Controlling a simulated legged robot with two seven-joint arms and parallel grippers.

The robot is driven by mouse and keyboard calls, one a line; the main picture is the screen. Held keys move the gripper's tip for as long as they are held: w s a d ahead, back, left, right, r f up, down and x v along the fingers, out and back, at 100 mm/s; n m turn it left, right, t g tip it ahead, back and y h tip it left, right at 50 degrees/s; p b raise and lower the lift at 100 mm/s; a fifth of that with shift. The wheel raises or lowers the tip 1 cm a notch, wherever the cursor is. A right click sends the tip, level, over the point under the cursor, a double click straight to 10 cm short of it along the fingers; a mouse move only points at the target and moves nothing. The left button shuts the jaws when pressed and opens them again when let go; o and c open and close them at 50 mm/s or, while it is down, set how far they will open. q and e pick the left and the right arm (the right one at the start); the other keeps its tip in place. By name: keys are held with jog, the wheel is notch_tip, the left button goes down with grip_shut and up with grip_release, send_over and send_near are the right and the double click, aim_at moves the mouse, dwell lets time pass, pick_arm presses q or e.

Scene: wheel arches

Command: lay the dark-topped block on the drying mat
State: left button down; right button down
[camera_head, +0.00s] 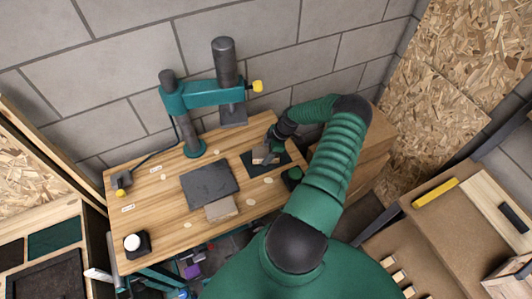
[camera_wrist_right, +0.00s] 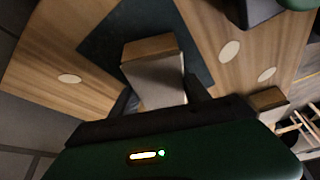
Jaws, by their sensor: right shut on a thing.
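My right gripper (camera_head: 270,149) is shut on a small block (camera_head: 261,156) near the right side of the wooden bench. In the right wrist view the block (camera_wrist_right: 153,75) sits between the two fingers, with a pale grey face and a brown wood face showing. It is over a small dark mat (camera_wrist_right: 108,40), which also shows in the head view (camera_head: 250,163). I cannot tell whether the block touches this mat. A larger dark grey slab (camera_head: 209,180) lies at the bench's middle. My left gripper is not in view.
A pale brown block (camera_head: 221,209) lies at the slab's front edge. A dark box with a green top (camera_head: 292,175) stands right of the small mat. A teal press (camera_head: 205,95) stands at the back. A white round thing (camera_head: 133,242) is at front left.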

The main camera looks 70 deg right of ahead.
jog(key=c, duration=0.5)
grip_release()
jog(key=shift+f, duration=0.1)
